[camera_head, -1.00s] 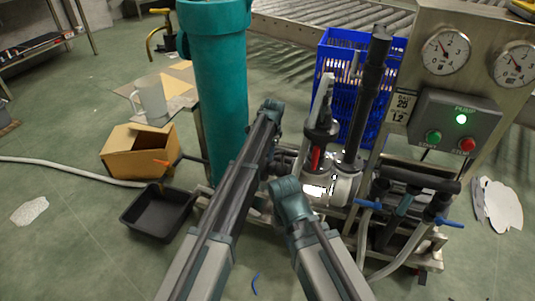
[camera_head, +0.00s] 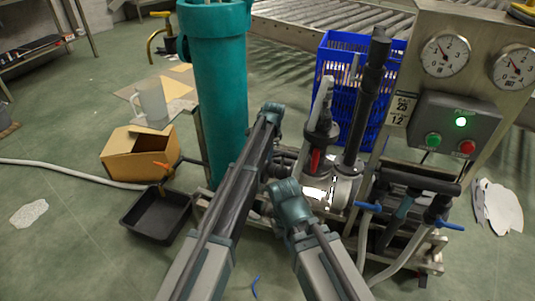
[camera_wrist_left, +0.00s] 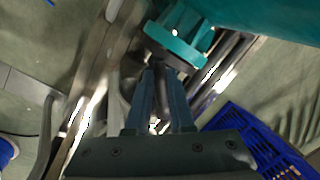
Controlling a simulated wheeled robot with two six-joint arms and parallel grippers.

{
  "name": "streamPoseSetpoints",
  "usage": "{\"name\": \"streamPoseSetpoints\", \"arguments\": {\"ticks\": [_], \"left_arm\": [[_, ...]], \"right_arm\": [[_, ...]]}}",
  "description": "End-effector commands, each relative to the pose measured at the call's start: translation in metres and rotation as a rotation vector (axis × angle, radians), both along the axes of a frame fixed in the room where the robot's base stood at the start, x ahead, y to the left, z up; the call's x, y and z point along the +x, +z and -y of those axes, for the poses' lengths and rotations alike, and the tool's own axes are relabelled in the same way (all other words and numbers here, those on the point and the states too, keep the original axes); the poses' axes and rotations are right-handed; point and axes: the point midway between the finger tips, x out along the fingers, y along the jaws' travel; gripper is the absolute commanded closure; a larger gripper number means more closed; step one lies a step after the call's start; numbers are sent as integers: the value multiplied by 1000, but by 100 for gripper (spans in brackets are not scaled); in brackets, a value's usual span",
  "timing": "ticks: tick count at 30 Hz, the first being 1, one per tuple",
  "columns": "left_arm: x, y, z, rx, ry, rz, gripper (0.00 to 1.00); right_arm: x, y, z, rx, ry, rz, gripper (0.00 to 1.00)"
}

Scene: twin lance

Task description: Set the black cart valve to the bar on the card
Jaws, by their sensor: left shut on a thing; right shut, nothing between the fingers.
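My left gripper (camera_wrist_left: 162,78) shows in the left wrist view, shut around a thin dark part (camera_wrist_left: 162,92) below the teal housing's flange (camera_wrist_left: 180,42). I cannot tell clearly whether this part is the black valve's handle. In the head view my left arm hides those fingers. My right wrist (camera_head: 290,197) is low, in front of the cart's pump; its fingers are hidden. The card (camera_head: 399,109) on the steel post carries small figures, perhaps 2.5 over 1.2. The left gauge (camera_head: 445,55) and right gauge (camera_head: 513,66) have needles pointing up and left.
The teal housing (camera_head: 218,100) stands beside my left arm. A black tray (camera_head: 140,222) and cardboard box (camera_head: 120,150) lie left.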

Motion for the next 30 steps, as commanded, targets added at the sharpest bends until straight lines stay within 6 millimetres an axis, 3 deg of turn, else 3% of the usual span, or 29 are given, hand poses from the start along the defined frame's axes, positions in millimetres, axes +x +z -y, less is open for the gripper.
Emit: {"name": "streamPoseSetpoints", "arguments": {"ticks": [30], "left_arm": [[4, 0, -1, -1, -63, 2, 100]], "right_arm": [[0, 0, 0, 0, 0, 0, 100]]}}
